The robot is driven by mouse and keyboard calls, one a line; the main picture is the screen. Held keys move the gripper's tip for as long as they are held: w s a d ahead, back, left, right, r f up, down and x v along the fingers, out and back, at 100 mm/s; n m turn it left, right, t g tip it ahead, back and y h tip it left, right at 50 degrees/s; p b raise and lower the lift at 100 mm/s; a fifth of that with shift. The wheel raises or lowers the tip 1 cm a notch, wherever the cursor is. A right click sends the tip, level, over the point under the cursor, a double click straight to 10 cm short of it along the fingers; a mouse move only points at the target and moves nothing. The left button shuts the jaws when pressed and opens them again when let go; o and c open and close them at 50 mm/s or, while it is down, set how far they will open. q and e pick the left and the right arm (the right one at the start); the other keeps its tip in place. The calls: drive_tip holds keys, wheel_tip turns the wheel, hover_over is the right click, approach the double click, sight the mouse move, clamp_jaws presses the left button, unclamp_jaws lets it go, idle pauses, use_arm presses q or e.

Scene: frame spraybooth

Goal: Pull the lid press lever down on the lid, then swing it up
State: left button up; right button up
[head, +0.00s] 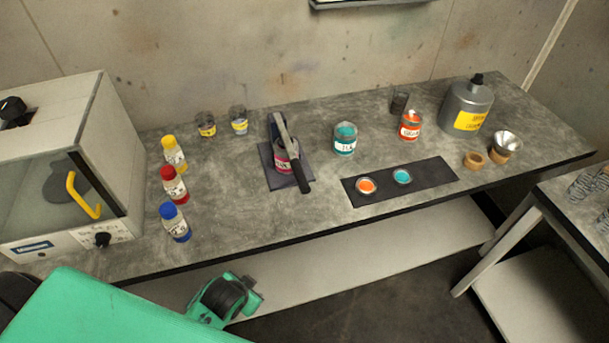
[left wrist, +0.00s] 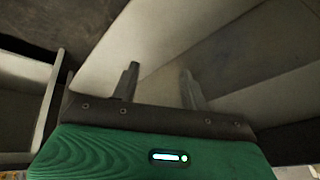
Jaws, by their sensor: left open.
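The lid press stands mid-table in the head view, a dark base plate (head: 269,165) with a post at its back. Its lever (head: 288,140) is a grey metal bar with a black handle (head: 301,180). The lever runs from the post toward the front edge, across the top of a can with a pink label (head: 283,168). It hides most of the can's lid, and I cannot tell whether it touches it. My left gripper (left wrist: 158,82) is open and empty in the left wrist view, away from the press. My right gripper is not in view.
Squeeze bottles (head: 174,187) and a white oven-like box (head: 75,150) stand left of the press. A teal can (head: 345,139) stands right of it, and a black mat (head: 430,178) with two round lids lies front right. The tabletop before the press is clear.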

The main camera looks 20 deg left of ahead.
sight(302, 176)
use_arm(q)
wheel_tip(302, 176, up, 13)
drive_tip(key=w+m+t, duration=0.1)
drive_tip(key=m+t, duration=0.1)
drive_tip(key=w+r+m+t, duration=0.1)
drive_tip(key=w, duration=0.1)
drive_tip(key=w+r+m+t, duration=0.1)
drive_tip(key=w+r+m, duration=0.1)
drive_tip(key=w, duration=0.1)
drive_tip(key=w+a+r+m+t+h, duration=0.1)
drive_tip(key=w+m+t, duration=0.1)
drive_tip(key=shift+w+r, duration=0.35)
drive_tip(key=w+d+r+m+t+h, duration=0.1)
drive_tip(key=w+r+m+h, duration=0.1)
drive_tip(key=r+m+h, duration=0.35)
drive_tip(key=w+d+r+m+t+h, duration=0.1)
drive_tip(key=w+r+m+h, duration=0.15)
drive_tip(key=m, duration=0.65)
drive_tip(key=p+x, duration=0.1)
drive_tip(key=x, duration=0.3)
drive_tip(key=p+x, duration=0.2)
drive_tip(key=x, duration=0.2)
drive_tip(key=p+x, duration=0.1)
drive_tip(key=x, duration=0.3)
drive_tip(key=shift+w+d+f+p, duration=0.15)
drive_tip(key=shift+f+p, duration=0.15)
drive_tip(key=shift+f, duration=0.1)
drive_tip(key=shift+w+d+f, duration=0.2)
drive_tip(key=shift+w+d, duration=0.15)
drive_tip(key=shift+w, duration=0.15)
